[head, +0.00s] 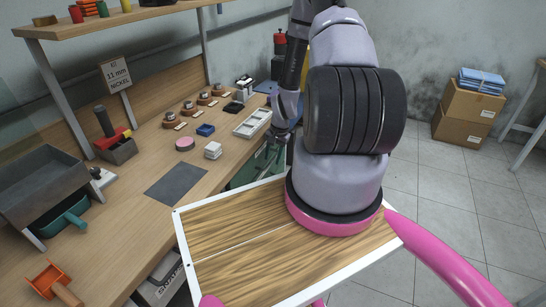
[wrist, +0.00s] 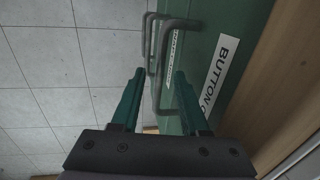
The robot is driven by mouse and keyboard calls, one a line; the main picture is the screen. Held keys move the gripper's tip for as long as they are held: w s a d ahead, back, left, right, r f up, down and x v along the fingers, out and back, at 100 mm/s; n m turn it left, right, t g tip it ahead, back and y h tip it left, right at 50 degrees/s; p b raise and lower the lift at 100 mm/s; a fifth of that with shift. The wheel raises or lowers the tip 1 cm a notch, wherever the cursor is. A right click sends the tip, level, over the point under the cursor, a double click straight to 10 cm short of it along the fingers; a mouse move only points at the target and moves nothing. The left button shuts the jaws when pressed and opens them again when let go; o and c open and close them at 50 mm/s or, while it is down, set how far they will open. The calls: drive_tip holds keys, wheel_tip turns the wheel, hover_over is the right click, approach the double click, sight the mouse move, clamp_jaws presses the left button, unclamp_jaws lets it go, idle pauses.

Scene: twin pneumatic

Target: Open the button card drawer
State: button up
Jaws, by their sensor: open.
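The green button card drawer (wrist: 226,50) shows in the wrist view, with a white label that begins "BUTTON C"; the rest of the label is hidden by my gripper. Its dark bar handle (wrist: 156,92) stands out from the front. My gripper (wrist: 160,73) is open, and its two green fingers point toward the handle. The handle bar appears between the fingers in the picture; I cannot tell whether they touch it. In the head view, a green drawer unit (head: 246,173) shows under the bench edge, mostly hidden by my arm.
More dark handles (wrist: 149,24) and another label lie beyond the nearest handle. The wooden bench (head: 130,215) holds several parts, a white tray (head: 252,122) and a grey bin (head: 45,188). Tiled floor (head: 435,185) is open at right, with cardboard boxes (head: 468,105) by the wall.

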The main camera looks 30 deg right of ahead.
drive_tip(key=shift+c, duration=0.3)
clamp_jaws()
idle(1.1)
